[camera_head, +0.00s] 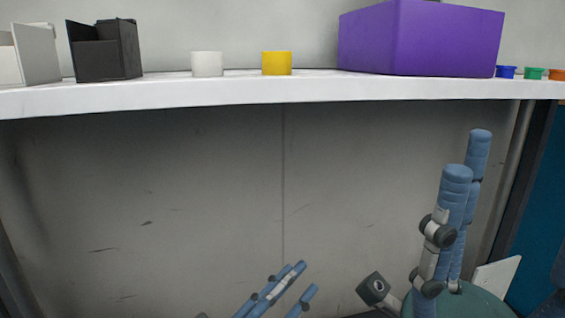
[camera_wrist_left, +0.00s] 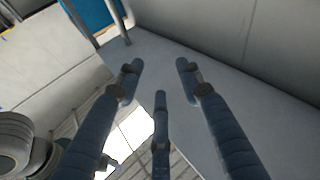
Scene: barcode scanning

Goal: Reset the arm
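My left gripper (camera_head: 290,285) shows at the bottom middle of the head view, below the shelf, its blue fingers pointing up and right. In the left wrist view its fingers (camera_wrist_left: 158,72) are spread apart with nothing between them, so it is open and empty. At the right of the head view stand tall blue jointed parts with grey joints (camera_head: 455,200). They look like my right gripper's fingers, but I cannot tell how far apart they are. Nothing is seen held there.
The white shelf (camera_head: 200,95) carries a black box (camera_head: 108,55), a white cup (camera_head: 207,64), a yellow cup (camera_head: 277,63), a purple box (camera_head: 445,40) and small coloured cups (camera_head: 534,73). The space below the shelf's middle is clear.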

